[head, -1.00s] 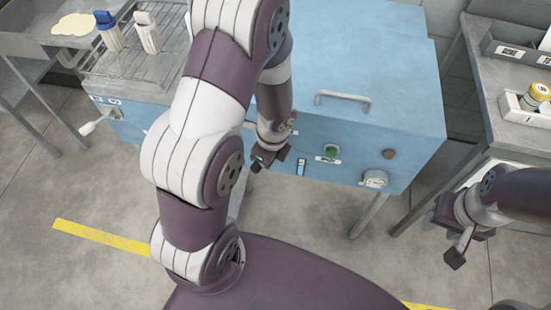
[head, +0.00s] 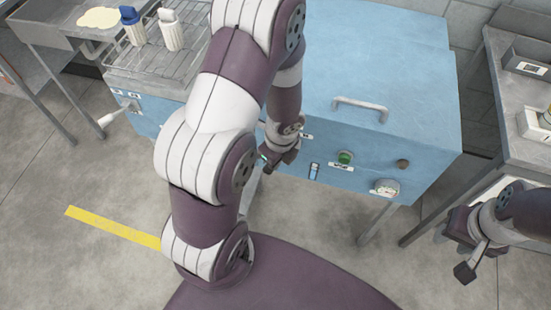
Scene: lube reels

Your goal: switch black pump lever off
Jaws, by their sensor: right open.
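I cannot make out a black pump lever for certain. The front of the blue cabinet (head: 385,75) carries a green button (head: 345,157), a dark round knob (head: 403,164), a gauge (head: 386,187) and a small blue-and-white switch plate (head: 314,171). A lever with a white handle (head: 108,119) sticks out at the cabinet's left end. My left arm hides part of the front between. My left gripper (head: 281,160) is close to the front, left of the switch plate; its jaws are too small to read. My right gripper (head: 454,253) is open and empty at the lower right, apart from the cabinet.
A wire rack (head: 160,68) on the cabinet's left part holds a blue-capped bottle (head: 131,27) and a white bottle (head: 170,30). A metal handle (head: 360,104) is on the cabinet top. A grey table (head: 515,110) stands right. Floor (head: 75,265) in front is open.

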